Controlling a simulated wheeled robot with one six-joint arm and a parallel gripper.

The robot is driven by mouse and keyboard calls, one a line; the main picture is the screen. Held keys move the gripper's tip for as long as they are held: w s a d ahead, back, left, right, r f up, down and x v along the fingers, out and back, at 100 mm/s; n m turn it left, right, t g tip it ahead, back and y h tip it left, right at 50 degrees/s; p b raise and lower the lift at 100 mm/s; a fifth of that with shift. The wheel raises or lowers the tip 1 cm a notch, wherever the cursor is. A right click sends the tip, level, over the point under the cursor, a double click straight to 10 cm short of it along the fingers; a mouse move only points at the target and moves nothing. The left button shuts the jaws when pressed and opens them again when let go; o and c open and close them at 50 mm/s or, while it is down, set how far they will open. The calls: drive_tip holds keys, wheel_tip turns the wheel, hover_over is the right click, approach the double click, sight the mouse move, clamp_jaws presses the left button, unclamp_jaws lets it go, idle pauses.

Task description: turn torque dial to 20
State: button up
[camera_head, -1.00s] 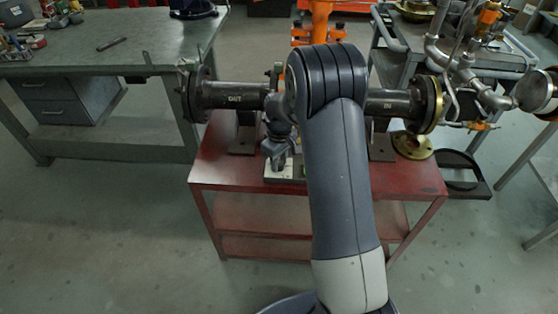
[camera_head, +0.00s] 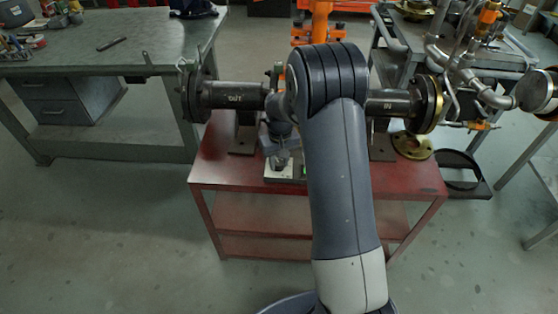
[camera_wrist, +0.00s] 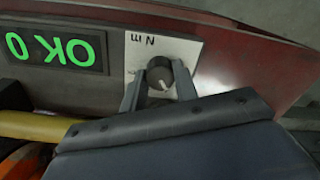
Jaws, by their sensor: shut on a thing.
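The torque dial (camera_wrist: 159,72) is a small dark round knob with a pale pointer mark, on a white plate (camera_wrist: 185,50) marked "N m" upside down in the wrist view. My gripper (camera_wrist: 160,82) has one finger on each side of the dial and is shut on it. A dark display (camera_wrist: 50,52) beside the plate shows green "OK" and "0", upside down. In the head view my gripper (camera_head: 281,160) is above the red cart's top, left of my arm. The dial cannot be made out there.
The red cart (camera_head: 225,172) carries a flanged pipe marked "OUT" (camera_head: 235,96) and "IN" (camera_head: 390,104), partly hidden by my arm. A brass flange (camera_head: 412,146) lies at its right. A workbench (camera_head: 100,58) stands at left. A yellow bar (camera_wrist: 28,123) is close beside my gripper.

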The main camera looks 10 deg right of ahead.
sight(279, 163)
drive_tip(key=m, duration=0.6)
drive_tip(key=shift+m, duration=0.3)
drive_tip(key=m, duration=0.5)
drive_tip(key=shift+m, duration=0.4)
drive_tip(key=o, duration=1)
drive_tip(key=shift+c, duration=0.2)
wheel_tip(279, 163, up, 11)
drive_tip(key=shift+p, duration=0.45)
drive_tip(key=shift+s+f, duration=0.1)
drive_tip(key=shift+f, duration=0.15)
